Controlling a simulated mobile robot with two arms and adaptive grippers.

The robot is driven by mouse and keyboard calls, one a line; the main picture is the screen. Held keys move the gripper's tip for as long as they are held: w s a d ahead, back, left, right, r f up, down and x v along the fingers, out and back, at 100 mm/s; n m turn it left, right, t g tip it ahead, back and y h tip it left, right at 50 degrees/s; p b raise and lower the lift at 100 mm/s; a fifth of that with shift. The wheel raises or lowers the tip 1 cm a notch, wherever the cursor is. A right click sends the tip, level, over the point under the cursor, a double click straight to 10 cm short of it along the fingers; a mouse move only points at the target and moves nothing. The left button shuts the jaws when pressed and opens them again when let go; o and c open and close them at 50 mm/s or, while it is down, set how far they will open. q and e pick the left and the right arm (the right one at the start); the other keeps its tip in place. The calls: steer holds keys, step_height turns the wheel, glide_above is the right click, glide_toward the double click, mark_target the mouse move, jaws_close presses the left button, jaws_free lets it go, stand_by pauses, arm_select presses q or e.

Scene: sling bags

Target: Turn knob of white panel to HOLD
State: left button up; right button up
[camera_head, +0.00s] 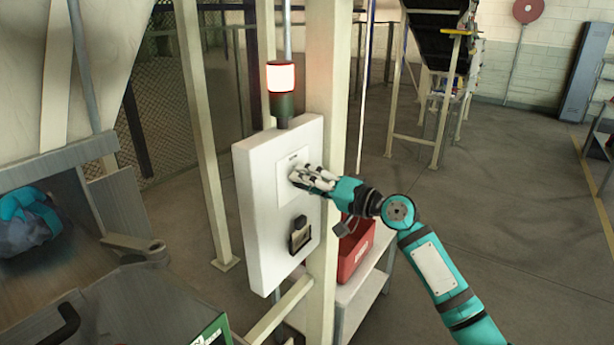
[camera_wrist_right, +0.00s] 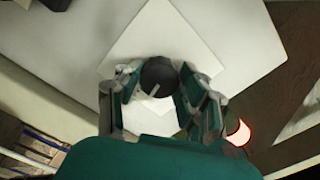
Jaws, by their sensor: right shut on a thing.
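The white panel (camera_head: 262,215) is mounted upright on a cream post. My right gripper (camera_head: 297,178) is at the upper part of its front face, over a lighter square plate (camera_head: 287,168). In the right wrist view, the round dark knob (camera_wrist_right: 158,77) with a pale pointer line sits on that plate, between the two fingers of my right gripper (camera_wrist_right: 155,88). The gripper is shut on the knob. In the head view the fingers hide the knob, and the plate's lettering is too small to read. My left gripper is not in view.
A lamp with a lit white-red top (camera_head: 281,80) stands on the panel. A dark switch or latch (camera_head: 299,234) sits lower on its face. A red box (camera_head: 355,248) rests on a shelf behind the post. A grey bin with a teal bag (camera_head: 27,220) is at left.

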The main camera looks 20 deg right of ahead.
steer(key=shift+m+p, duration=0.55)
steer(key=shift+m, duration=0.55)
steer(key=o, duration=1.1)
steer(key=shift+o, duration=0.2)
steer(key=v, duration=1.2)
steer(key=shift+d, duration=0.1)
